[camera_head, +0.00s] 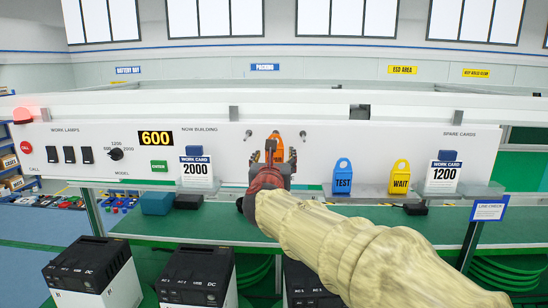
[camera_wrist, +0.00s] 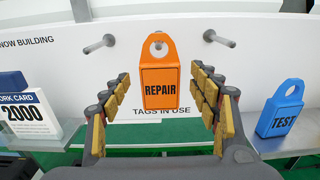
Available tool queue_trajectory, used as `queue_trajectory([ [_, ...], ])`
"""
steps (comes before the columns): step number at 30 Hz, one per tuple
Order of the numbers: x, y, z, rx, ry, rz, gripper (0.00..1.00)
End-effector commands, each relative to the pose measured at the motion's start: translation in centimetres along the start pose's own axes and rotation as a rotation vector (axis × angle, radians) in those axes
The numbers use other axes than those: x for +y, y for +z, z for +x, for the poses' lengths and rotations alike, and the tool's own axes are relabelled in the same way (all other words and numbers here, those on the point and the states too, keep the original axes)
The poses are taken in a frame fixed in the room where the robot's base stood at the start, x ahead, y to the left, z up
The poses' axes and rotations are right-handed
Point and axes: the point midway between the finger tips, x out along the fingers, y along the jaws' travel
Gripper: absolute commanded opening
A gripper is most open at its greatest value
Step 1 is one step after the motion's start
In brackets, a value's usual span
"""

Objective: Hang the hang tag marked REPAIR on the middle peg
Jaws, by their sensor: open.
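The orange REPAIR hang tag (camera_wrist: 159,88) is upright in front of the white panel, between the left peg (camera_wrist: 100,43) and the right peg (camera_wrist: 219,39). Its hole is at the middle peg's place, and it appears to hang there; the peg itself is hard to make out. In the head view the tag (camera_head: 274,146) shows partly behind my gripper (camera_head: 275,157). My gripper is open, and in the wrist view its fingers (camera_wrist: 160,76) stand either side of the tag with gaps visible. The left peg (camera_head: 248,134) and right peg (camera_head: 302,134) are bare.
Work cards 2000 (camera_head: 196,173) and 1200 (camera_head: 443,176) flank the peg area. A green shelf (camera_head: 330,226) lies below.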

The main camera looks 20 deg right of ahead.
Motion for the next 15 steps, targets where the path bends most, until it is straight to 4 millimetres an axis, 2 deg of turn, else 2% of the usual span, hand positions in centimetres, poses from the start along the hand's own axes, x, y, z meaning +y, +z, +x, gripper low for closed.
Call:
queue_trajectory([
  [5,0.1,0.1,-2.5,-0.002,0.003,0.002,0.61],
  [15,0.1,0.0,-9.2,-0.001,0.004,0.001,0.61],
])
